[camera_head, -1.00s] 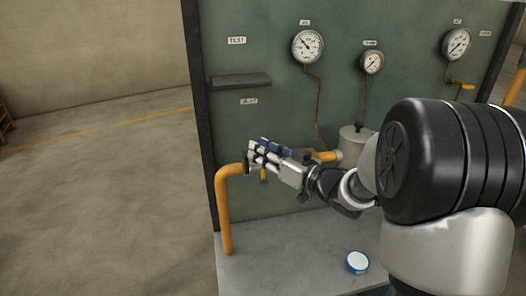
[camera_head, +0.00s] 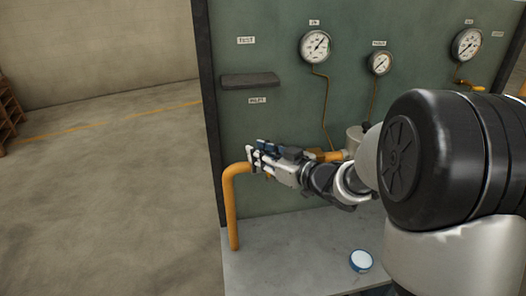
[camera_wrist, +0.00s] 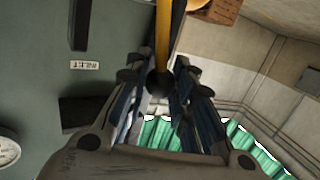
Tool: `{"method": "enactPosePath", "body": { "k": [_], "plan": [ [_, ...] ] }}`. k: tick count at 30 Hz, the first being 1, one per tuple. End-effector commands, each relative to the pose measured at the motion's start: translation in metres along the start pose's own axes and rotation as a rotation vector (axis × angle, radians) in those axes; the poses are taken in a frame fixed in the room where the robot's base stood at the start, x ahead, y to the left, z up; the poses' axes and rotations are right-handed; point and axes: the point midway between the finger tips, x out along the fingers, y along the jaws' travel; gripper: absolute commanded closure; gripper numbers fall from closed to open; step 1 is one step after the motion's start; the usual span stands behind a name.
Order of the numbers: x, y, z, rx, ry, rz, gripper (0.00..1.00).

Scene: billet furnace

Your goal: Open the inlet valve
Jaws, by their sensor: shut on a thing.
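The inlet valve is on the yellow pipe (camera_head: 229,208) at the left of the green panel, below the "INLET" label (camera_head: 257,100). My gripper (camera_head: 255,158) is at the pipe's upper bend and hides most of the valve. In the wrist view, a yellow lever (camera_wrist: 163,38) comes down from the top and ends at a dark tip (camera_wrist: 160,83) between my gripper's fingers. My gripper (camera_wrist: 160,92) is shut on this lever. The "INLET" label also shows in the wrist view (camera_wrist: 84,65).
A dark ledge (camera_head: 250,80) juts from the panel above my gripper. Gauges line the panel, with the left one (camera_head: 315,46) nearest. A blue-rimmed white disc (camera_head: 361,260) lies on the grey base (camera_head: 290,265).

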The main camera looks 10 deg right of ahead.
Motion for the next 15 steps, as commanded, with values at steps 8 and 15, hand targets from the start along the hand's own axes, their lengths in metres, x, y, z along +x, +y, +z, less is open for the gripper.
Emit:
{"method": "enactPosePath", "body": {
  "k": [8,15],
  "plan": [
    [-0.0002,0.0004,-0.0001,0.002,0.001,0.001,0.68],
    [-0.0017,0.0006,-0.0001,0.002,0.001,0.001,0.68]
  ]
}}
